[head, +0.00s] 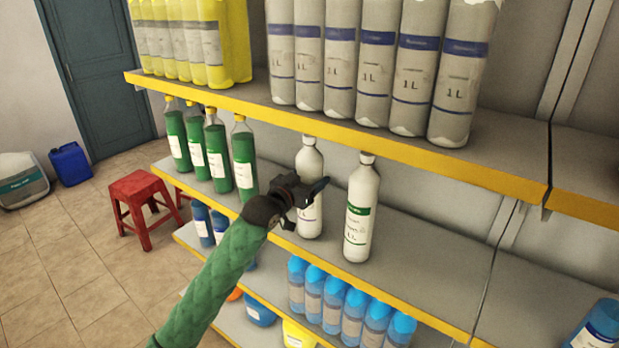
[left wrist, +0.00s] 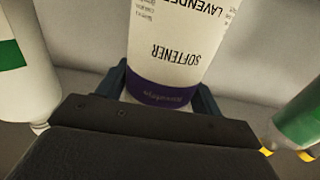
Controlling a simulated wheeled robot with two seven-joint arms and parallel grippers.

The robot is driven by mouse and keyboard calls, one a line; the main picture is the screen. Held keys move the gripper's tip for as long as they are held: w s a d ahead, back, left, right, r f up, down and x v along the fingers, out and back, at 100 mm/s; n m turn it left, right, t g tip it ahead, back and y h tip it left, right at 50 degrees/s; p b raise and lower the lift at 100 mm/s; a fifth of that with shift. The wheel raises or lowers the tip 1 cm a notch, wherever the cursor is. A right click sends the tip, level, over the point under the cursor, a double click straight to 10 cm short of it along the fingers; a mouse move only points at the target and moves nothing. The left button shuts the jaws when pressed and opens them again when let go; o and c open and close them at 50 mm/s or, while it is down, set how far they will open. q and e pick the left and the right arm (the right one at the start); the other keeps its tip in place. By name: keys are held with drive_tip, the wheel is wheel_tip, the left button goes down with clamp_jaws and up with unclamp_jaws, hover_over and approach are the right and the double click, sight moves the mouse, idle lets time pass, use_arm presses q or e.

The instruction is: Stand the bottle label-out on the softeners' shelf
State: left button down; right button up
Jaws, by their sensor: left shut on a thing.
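A white softener bottle (head: 309,163) is upright over the middle shelf (head: 408,262); I cannot tell whether its base touches the board. My left gripper (head: 308,192) is shut around its body from the front and hides part of it. In the left wrist view the bottle (left wrist: 180,45) shows "SOFTENER", "LAVENDER" and a purple band, upside down, between the fingers of the gripper (left wrist: 162,98). So its printed label faces my gripper. A second white bottle with a green band (head: 359,212) stands just to its right, label outward. My right gripper is not in view.
Green bottles (head: 244,160) stand to the left on the same shelf. Grey 1 L bottles (head: 412,75) and yellow jugs (head: 212,45) fill the board above; blue-capped bottles (head: 333,305) stand below. A red stool (head: 143,205) is on the floor.

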use_arm(q)
drive_tip(key=shift+c, duration=2)
unclamp_jaws()
drive_tip(key=shift+o, duration=0.7)
